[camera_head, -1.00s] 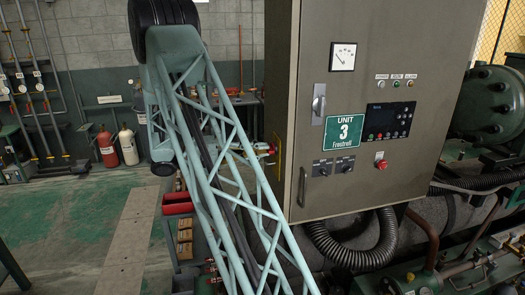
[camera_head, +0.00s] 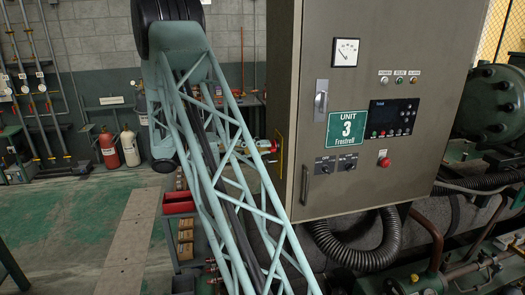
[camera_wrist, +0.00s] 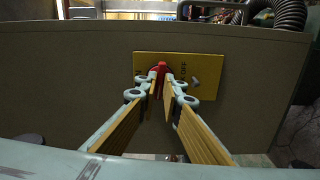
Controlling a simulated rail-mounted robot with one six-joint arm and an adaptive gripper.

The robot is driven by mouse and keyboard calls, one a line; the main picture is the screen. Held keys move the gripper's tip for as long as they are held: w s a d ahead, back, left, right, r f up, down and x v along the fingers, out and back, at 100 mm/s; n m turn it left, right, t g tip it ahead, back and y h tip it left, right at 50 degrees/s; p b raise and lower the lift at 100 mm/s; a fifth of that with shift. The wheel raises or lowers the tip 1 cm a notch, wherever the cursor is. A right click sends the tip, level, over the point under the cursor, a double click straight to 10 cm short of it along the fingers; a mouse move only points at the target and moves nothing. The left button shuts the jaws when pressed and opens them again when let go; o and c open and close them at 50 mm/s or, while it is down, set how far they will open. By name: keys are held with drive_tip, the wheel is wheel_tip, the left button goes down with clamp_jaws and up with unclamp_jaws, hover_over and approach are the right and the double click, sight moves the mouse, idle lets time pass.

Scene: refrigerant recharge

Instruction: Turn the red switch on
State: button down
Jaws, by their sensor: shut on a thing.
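The red switch (camera_wrist: 160,68) sits on a yellow plate (camera_wrist: 206,87) on the cabinet's side, in the wrist view. My gripper (camera_wrist: 161,84) is shut on the red switch, with one finger on each side of it.
The grey cabinet (camera_head: 350,185) marked Unit 3 has a gauge, lamps, a display and a red button (camera_head: 384,160) on its front. A black corrugated hose (camera_head: 360,255) runs below it.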

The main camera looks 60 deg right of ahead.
drive_tip(key=shift+m+b, duration=1.6)
drive_tip(key=shift+b, duration=1.85)
